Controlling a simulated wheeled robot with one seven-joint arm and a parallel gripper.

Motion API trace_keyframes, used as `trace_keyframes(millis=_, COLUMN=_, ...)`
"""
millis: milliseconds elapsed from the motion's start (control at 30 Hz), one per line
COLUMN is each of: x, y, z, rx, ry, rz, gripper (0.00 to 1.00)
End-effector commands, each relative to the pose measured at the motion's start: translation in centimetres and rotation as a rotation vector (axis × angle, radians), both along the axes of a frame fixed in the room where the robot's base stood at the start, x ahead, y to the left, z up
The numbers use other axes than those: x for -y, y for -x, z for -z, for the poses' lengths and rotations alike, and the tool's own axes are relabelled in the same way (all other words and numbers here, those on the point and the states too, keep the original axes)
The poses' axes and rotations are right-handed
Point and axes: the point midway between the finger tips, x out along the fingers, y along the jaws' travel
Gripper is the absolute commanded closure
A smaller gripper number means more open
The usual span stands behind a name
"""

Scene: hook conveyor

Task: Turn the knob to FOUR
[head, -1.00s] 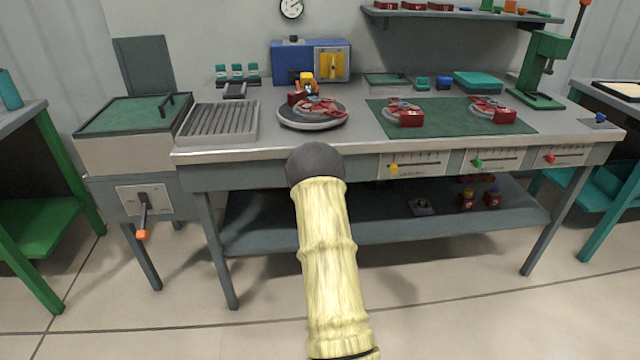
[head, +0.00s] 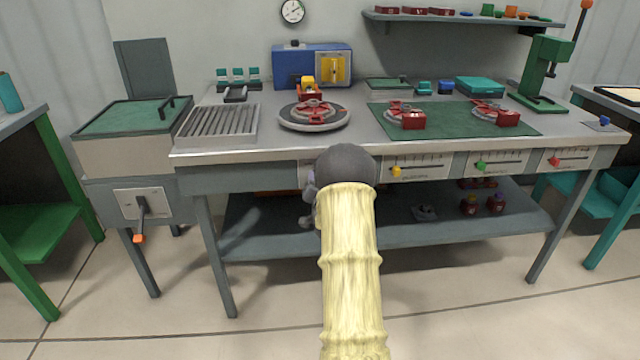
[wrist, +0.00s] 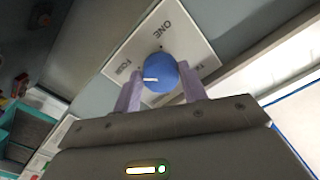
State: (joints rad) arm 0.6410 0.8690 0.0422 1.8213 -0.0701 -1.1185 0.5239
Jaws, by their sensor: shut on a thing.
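The knob (wrist: 160,72) is round and blue with a white pointer mark. It sits on a pale label plate (wrist: 190,42) with ONE at the top and FOUR to the left; another label at the right is partly hidden by a finger. The white mark points left, roughly to the FOUR side. My gripper (wrist: 161,84) has its two purple fingers shut on the knob, one on each side. In the head view my gripper (head: 311,195) is mostly hidden behind my arm at the table's front, and the knob is hidden.
The workbench (head: 240,150) has slider panels (head: 420,166) along its front, right of my arm. A turntable (head: 285,120) with a red part stands above. A lever box (head: 140,203) is at the left. The lower shelf (head: 270,230) is below.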

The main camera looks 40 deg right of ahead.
Motion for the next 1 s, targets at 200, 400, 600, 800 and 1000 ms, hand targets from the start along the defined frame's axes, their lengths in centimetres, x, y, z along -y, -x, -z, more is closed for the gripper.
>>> trace_keyframes(millis=200, x=-0.17, y=-0.04, z=0.20, rx=0.004, ry=-0.017, rz=-0.003, gripper=0.80)
trace_keyframes(millis=400, x=-0.17, y=-0.05, z=0.20, rx=0.004, ry=-0.016, rz=-0.003, gripper=0.81)
trace_keyframes(millis=600, x=-0.13, y=-0.05, z=0.14, rx=0.005, ry=-0.015, rz=-0.002, gripper=0.36)
trace_keyframes(millis=800, x=-0.08, y=-0.02, z=0.06, rx=0.005, ry=-0.012, rz=-0.001, gripper=0.36)
trace_keyframes(millis=1000, x=-0.47, y=0.66, z=0.01, rx=0.005, ry=-0.012, rz=-0.001, gripper=0.36)
